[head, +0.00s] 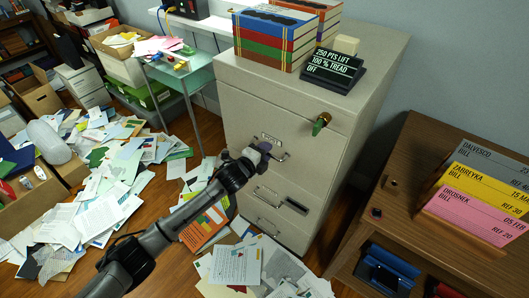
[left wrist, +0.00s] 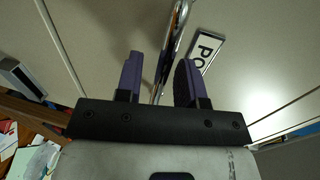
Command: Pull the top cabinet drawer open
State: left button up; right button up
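The beige filing cabinet (head: 285,100) stands in the middle of the head view. Its uppermost visible handle (head: 283,157) sits below a label plate (head: 270,138), and the drawer looks shut. My left gripper (head: 262,149) is at this handle. In the left wrist view, the purple fingers (left wrist: 158,82) are apart, with the metal handle (left wrist: 176,35) running through the gap between them. I cannot tell how deep the handle sits between the fingers. The label plate (left wrist: 204,48), with part of its text visible, is beside the right finger. My right gripper is not in view.
A green and orange key-like piece (head: 321,123) sticks out at the cabinet's upper right. Books (head: 270,40) and a dark sign (head: 333,68) stand on top. Lower handles (head: 267,196) are below my gripper. Papers (head: 235,265) cover the floor. A wooden desk (head: 400,160) stands right.

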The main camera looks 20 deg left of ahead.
pick_arm(q)
grip_shut()
dwell(0.4)
